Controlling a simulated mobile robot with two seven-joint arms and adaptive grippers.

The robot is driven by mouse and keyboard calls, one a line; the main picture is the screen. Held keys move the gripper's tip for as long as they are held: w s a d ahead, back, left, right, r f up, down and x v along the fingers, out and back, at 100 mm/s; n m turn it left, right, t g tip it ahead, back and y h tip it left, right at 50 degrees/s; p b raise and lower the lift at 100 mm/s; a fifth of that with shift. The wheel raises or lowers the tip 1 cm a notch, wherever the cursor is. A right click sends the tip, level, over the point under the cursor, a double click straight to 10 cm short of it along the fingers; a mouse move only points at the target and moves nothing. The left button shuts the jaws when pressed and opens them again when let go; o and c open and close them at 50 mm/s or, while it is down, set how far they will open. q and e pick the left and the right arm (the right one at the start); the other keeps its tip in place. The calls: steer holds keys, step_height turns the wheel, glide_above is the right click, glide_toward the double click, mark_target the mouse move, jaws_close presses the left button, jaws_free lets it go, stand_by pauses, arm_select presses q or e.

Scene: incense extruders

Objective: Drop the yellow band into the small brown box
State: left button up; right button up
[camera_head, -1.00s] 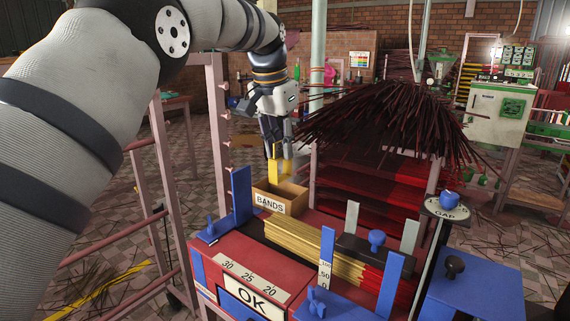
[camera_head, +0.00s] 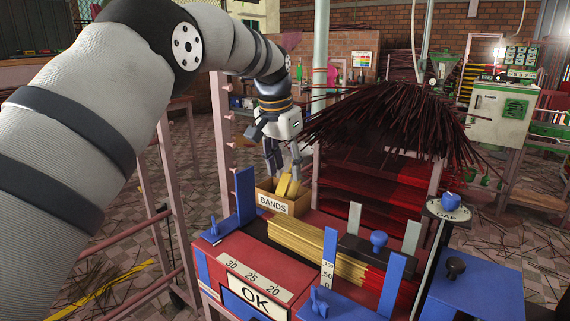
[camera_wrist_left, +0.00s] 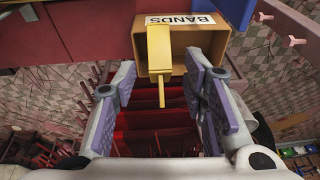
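The small brown box (camera_head: 299,207), labelled BANDS, stands at the back left of the red machine top. The yellow band (camera_head: 288,187) is in the box, tilted, its upper part showing above the rim. In the left wrist view the band (camera_wrist_left: 159,52) lies over one side of the box (camera_wrist_left: 212,42), with a thin end pointing toward my gripper. My left gripper (camera_head: 284,172) is above the box, its fingers spread. In the wrist view the fingers (camera_wrist_left: 163,105) are clear of the band on both sides. My right gripper is not in view.
Yellow and red sticks (camera_head: 300,246) lie beside blue uprights (camera_head: 391,286) on the machine. A large heap of dark sticks (camera_head: 395,120) on a rack stands right of my left gripper. A pink frame (camera_head: 160,225) stands to the left.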

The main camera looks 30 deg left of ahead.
arm_select(q)
steer(key=shift+r, duration=0.4)
steer(key=v, duration=1.2)
